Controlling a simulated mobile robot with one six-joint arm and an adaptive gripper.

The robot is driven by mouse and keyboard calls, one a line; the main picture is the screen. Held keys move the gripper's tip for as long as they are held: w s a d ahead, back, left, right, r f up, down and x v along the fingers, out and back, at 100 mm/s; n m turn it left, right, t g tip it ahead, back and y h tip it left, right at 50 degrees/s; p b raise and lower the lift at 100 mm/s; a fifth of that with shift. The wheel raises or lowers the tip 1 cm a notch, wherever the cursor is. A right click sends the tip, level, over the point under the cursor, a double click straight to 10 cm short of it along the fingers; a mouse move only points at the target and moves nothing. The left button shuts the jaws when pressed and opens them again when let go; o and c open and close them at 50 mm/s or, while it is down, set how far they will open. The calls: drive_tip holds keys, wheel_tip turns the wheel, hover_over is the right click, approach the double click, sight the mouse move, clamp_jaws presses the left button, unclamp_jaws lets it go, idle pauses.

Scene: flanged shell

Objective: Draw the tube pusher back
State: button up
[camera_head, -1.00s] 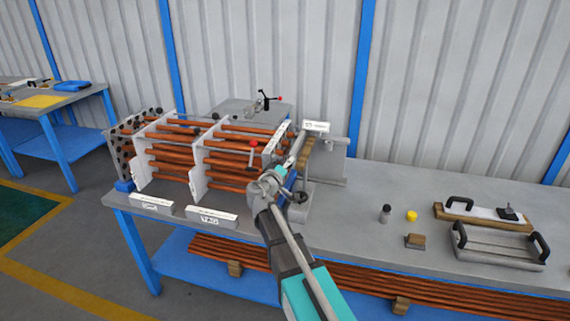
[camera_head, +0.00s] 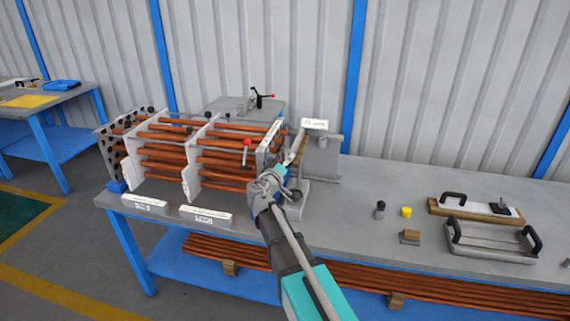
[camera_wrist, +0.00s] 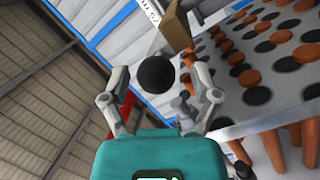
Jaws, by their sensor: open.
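The tube pusher appears to be the grey unit (camera_head: 322,160) with a white label (camera_head: 315,124), at the right end of the flanged shell's tube bundle (camera_head: 225,160). My gripper (camera_head: 283,184) is in front of it, partly hidden by my own wrist in the head view. In the wrist view my gripper (camera_wrist: 161,98) is open, with a finger on either side of a black ball knob (camera_wrist: 156,74). The knob lies just ahead of and between the fingertips; I cannot tell if they touch it. A tan block (camera_wrist: 178,27) is just beyond the knob.
The perforated plate (camera_wrist: 265,60) with orange tube ends is close on the right in the wrist view. A red-knobbed lever (camera_head: 247,146) stands left of my gripper. A handled tray (camera_head: 490,240), a yellow cap (camera_head: 406,212) and a small block (camera_head: 409,237) lie to the right on the bench.

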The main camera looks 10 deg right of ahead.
drive_tip(key=v, duration=1.2)
idle(0.6)
drive_tip(key=a+m+g+h, duration=0.1)
drive_tip(key=m, duration=0.5)
drive_tip(key=w+a+m+g+h, duration=0.1)
drive_tip(key=m+g+h, duration=0.1)
drive_tip(key=m, duration=0.4)
drive_tip(key=w+a+m+g+h, duration=0.1)
drive_tip(key=a+m+g, duration=0.1)
drive_tip(key=m, duration=0.4)
drive_tip(key=shift+a+h, duration=0.1)
drive_tip(key=shift+h, duration=0.2)
drive_tip(key=shift+w, duration=0.1)
